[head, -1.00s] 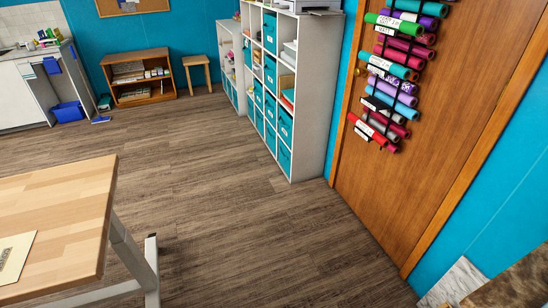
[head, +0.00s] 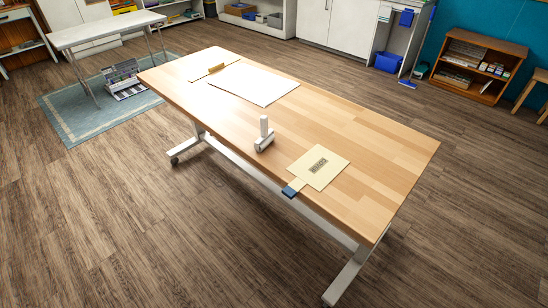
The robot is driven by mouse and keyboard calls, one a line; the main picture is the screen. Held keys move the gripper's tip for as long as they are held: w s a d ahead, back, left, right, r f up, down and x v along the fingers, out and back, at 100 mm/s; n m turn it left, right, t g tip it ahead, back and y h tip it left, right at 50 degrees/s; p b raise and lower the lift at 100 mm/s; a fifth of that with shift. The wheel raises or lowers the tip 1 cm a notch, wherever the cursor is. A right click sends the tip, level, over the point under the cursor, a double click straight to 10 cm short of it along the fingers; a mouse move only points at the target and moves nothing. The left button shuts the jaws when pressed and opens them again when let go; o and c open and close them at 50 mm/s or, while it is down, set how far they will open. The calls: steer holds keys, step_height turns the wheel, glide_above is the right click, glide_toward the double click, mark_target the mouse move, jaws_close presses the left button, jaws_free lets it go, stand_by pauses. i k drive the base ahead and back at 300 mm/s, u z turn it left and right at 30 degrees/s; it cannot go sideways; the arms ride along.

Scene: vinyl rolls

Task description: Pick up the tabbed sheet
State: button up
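A cream sheet (head: 320,165) with a dark printed label lies flat on the wooden table (head: 375,150), toward its right end. A tab (head: 292,188) with a dark blue end sticks out from the sheet's near left corner and reaches the table's near edge. Whether the tab overhangs the edge is hard to tell. My gripper is not in view.
A white roller-like tool (head: 264,138) stands left of the sheet. A large white sheet (head: 254,86) and a small wooden block (head: 216,68) lie farther back on the table. Bare wooden floor (head: 150,220) is open in front of the table.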

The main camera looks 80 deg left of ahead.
mark_target(317, 168)
steer(key=z, duration=1.45)
steer(key=k, duration=1.75)
steer(key=u, duration=2.1)
